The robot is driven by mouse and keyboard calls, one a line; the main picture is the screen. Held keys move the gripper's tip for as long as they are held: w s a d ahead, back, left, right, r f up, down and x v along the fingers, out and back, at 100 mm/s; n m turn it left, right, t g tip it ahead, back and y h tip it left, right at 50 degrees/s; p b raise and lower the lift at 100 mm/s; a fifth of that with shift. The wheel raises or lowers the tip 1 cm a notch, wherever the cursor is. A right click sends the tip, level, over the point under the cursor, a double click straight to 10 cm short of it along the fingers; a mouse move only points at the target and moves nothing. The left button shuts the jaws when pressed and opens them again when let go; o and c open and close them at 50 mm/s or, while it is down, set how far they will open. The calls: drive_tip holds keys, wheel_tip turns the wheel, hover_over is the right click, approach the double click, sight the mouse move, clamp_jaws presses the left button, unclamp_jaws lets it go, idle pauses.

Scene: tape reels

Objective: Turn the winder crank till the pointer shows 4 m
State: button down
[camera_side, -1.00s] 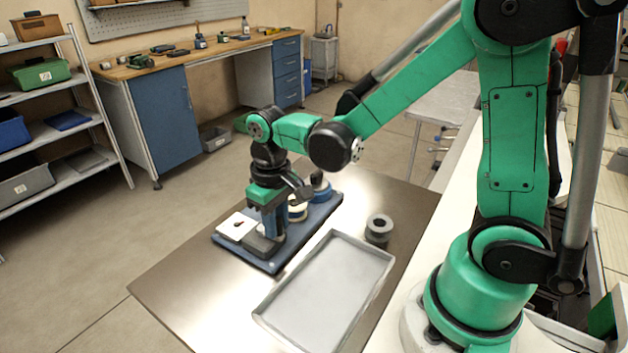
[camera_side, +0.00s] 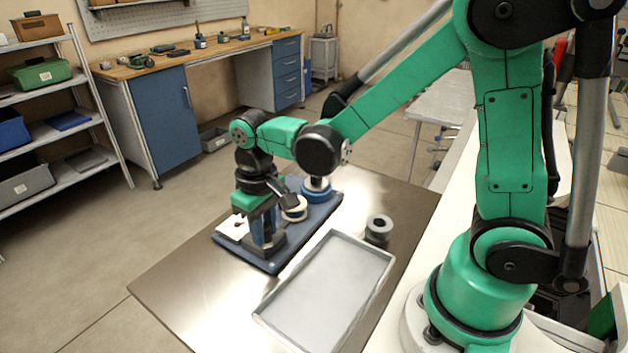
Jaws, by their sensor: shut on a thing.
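The winder is a dark blue base plate (camera_side: 277,262) on the metal table, with a dark grey block (camera_side: 270,246) near its front. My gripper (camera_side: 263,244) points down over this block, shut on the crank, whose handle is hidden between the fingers. A white dial card (camera_side: 229,231) lies at the plate's left end, partly covered by my gripper. The pointer and its reading are too small and hidden to make out. A cream reel (camera_side: 296,211) and a blue reel with a pale top (camera_side: 316,190) stand on the plate behind and right of my gripper.
An empty grey tray (camera_side: 389,262) lies on the table in front of the winder. A dark grey reel (camera_side: 379,231) stands just beyond the tray's right corner. The table's left front (camera_side: 185,288) is clear.

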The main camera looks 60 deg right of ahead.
drive_tip(key=shift+w+a, duration=0.15)
drive_tip(key=shift+w, duration=0.05)
drive_tip(key=shift+w+a, duration=0.35)
drive_tip(key=shift+w, duration=0.3)
drive_tip(key=shift+w, duration=0.65)
